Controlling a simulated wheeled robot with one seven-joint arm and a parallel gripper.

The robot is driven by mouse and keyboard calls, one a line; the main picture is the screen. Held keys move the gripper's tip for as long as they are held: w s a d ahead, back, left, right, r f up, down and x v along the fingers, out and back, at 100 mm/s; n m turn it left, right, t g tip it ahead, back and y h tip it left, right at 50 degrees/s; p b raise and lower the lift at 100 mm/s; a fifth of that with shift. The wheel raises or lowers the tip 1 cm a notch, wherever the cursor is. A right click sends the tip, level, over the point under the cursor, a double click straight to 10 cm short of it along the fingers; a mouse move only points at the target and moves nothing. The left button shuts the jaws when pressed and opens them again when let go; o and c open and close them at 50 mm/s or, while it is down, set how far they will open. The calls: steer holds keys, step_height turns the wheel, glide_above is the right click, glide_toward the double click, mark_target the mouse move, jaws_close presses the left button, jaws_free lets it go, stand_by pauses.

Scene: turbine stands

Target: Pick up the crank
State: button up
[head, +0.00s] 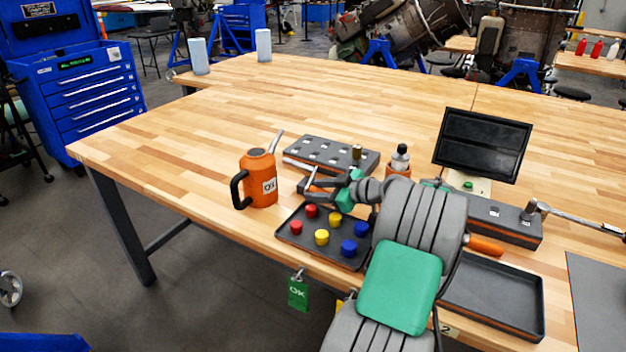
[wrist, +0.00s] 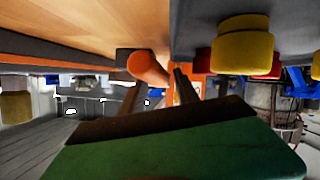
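The crank's orange handle (wrist: 150,68) shows in the wrist view as a rounded bar, just beyond and between my two finger ends. In the head view a bit of orange (head: 319,184) shows by my fingers, between the grey holed block and the button tray; most of the crank is hidden by my gripper. My gripper (head: 314,188) reaches left over the table. It also shows in the wrist view (wrist: 158,92), with its dark fingers apart and nothing clearly held between them. I cannot tell whether a finger touches the handle.
An orange oil can (head: 259,180) stands left of my gripper. The button tray (head: 292,236) with red, yellow and blue pieces lies in front. The holed block (head: 333,147) is behind. A black screen (head: 483,143) and an empty tray (head: 495,295) are right. The table's left is clear.

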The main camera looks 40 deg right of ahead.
steer(key=shift+f, duration=0.1)
steer(key=shift+c, duration=0.5)
jaws_close()
steer(key=shift+w, duration=0.1)
stand_by(0.7)
